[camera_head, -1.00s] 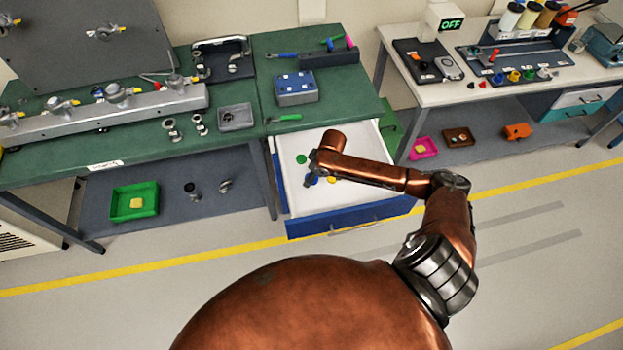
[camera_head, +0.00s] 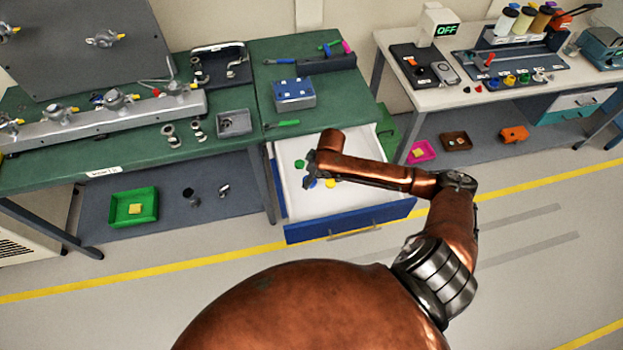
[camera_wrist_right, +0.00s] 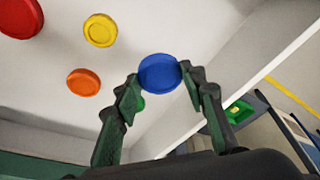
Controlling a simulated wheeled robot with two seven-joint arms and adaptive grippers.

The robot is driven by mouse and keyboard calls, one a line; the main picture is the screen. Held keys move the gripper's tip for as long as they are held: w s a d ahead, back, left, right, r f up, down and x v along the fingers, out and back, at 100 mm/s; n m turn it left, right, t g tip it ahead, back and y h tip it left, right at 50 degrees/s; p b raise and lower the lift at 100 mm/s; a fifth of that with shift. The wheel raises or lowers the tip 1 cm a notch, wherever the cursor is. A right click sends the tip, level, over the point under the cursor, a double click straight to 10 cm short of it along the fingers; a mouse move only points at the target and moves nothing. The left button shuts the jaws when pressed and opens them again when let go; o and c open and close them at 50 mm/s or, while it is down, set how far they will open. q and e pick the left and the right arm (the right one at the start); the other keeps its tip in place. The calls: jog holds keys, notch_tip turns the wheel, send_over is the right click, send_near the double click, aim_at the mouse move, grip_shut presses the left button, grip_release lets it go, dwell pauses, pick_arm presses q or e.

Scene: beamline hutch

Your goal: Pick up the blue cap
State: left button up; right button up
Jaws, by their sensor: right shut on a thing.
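The blue cap (camera_wrist_right: 159,73) is a round disc between the fingertips of my right gripper (camera_wrist_right: 161,76) in the wrist view. The fingers touch it on both sides and are shut on it. In the head view my right gripper (camera_head: 311,175) is inside the open white drawer (camera_head: 350,202), mostly hidden by its own wrist. A bit of the blue cap (camera_head: 312,184) shows beneath it. Whether the cap is clear of the drawer floor I cannot tell. My left gripper is not in view.
Yellow (camera_wrist_right: 99,30), orange (camera_wrist_right: 84,82) and red (camera_wrist_right: 20,15) caps lie in the drawer. A green cap (camera_head: 299,164) lies left of the gripper. The drawer walls are close around it. The green bench (camera_head: 340,95) stands behind.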

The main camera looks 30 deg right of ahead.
jog(key=s+a+r+p, duration=0.1)
jog(key=s+a+r, duration=0.5)
jog(key=s, duration=0.4)
jog(key=shift+a+r, duration=0.3)
jog(key=shift+r, duration=0.6)
